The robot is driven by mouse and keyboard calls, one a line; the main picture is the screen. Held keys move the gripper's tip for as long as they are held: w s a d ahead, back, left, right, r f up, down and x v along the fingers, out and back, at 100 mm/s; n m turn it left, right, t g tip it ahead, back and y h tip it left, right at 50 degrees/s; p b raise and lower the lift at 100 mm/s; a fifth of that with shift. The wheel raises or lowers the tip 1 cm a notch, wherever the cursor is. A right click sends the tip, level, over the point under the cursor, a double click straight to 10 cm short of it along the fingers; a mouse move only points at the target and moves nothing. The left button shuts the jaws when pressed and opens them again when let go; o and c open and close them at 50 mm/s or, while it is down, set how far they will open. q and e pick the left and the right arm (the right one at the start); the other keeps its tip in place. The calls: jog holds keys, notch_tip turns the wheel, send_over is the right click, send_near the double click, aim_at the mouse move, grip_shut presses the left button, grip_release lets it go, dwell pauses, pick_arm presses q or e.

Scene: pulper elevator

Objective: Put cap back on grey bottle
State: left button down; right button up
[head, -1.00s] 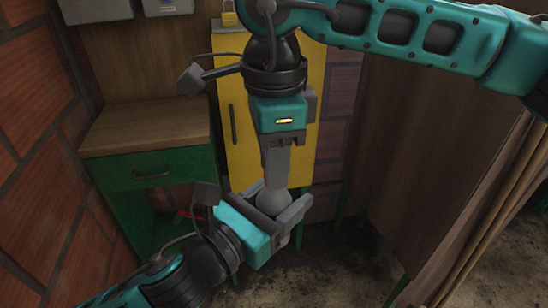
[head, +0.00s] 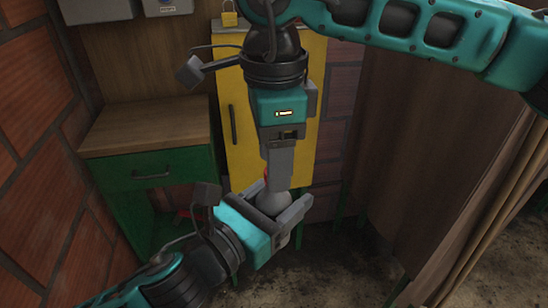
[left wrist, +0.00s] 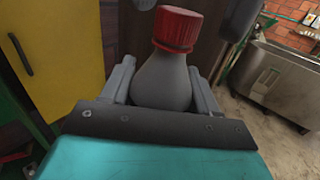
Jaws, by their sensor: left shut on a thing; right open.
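The grey bottle (left wrist: 163,82) stands between the fingers of my left gripper (head: 283,212), which is shut on it. The bottle's rounded shoulder also shows in the head view (head: 270,201). The red ribbed cap (left wrist: 177,30) sits on top of the bottle's neck in the left wrist view, looking roughly in line with it. In the head view only a sliver of red cap (head: 266,173) shows beside the right gripper's finger. My right gripper (head: 280,183) points down at the bottle top and is open around or beside the cap; its far finger is hidden.
A yellow cabinet (head: 243,140) with a padlock (head: 229,15) on top stands behind the grippers. A wooden-topped green drawer unit (head: 150,172) is at the left. A brown panel (head: 420,140) stands at the right. The floor at the lower right is clear.

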notch_tip(320, 180, up, 11)
dwell(0.3)
dwell(0.5)
